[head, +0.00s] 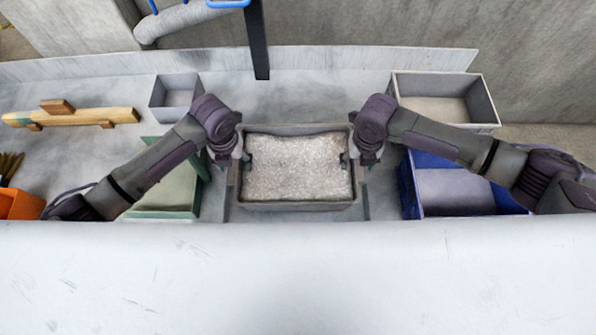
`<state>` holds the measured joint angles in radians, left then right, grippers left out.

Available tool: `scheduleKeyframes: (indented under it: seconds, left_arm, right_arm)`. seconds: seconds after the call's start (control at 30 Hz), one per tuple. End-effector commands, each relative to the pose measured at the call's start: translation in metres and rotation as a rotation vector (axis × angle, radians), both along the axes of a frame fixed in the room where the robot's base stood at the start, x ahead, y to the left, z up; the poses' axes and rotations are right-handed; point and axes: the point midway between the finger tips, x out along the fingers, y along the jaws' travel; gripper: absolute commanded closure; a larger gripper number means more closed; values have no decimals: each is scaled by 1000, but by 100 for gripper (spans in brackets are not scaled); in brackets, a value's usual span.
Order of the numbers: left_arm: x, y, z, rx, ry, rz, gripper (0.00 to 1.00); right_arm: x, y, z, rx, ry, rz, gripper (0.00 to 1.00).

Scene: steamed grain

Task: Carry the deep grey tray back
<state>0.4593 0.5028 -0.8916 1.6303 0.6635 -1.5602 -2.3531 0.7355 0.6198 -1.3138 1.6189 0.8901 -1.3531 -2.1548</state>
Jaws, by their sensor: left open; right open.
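The deep grey tray (298,206) stands in the middle of the work surface, filled with pale steamed grain (297,166). My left gripper (240,160) is at the tray's left end and my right gripper (353,158) is at its right end. Both are open and close to the end walls. Whether the fingers touch the tray, I cannot tell, as my wrists hide part of each end.
A green container (190,208) stands left and a blue crate (408,190) right, both partly behind my arms. Grey bins stand back left (158,98) and back right (487,102). A wooden beam (90,115) and an orange box (20,205) lie far left.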

Motion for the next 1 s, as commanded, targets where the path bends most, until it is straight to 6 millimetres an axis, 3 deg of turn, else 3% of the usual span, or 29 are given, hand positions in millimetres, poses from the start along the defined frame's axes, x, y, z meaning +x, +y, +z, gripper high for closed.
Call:
scheduleKeyframes:
  seconds: [0.3,0.7,1.0]
  left_arm:
    - [0,0,-2,-1,0,-1,36]
    - [0,0,-2,-1,0,0,100]
    - [0,0,-2,-1,0,0,100]
  right_arm:
    - [0,0,-2,0,-1,0,36]
    - [0,0,-2,0,-1,0,100]
    - [0,0,-2,0,-1,0,100]
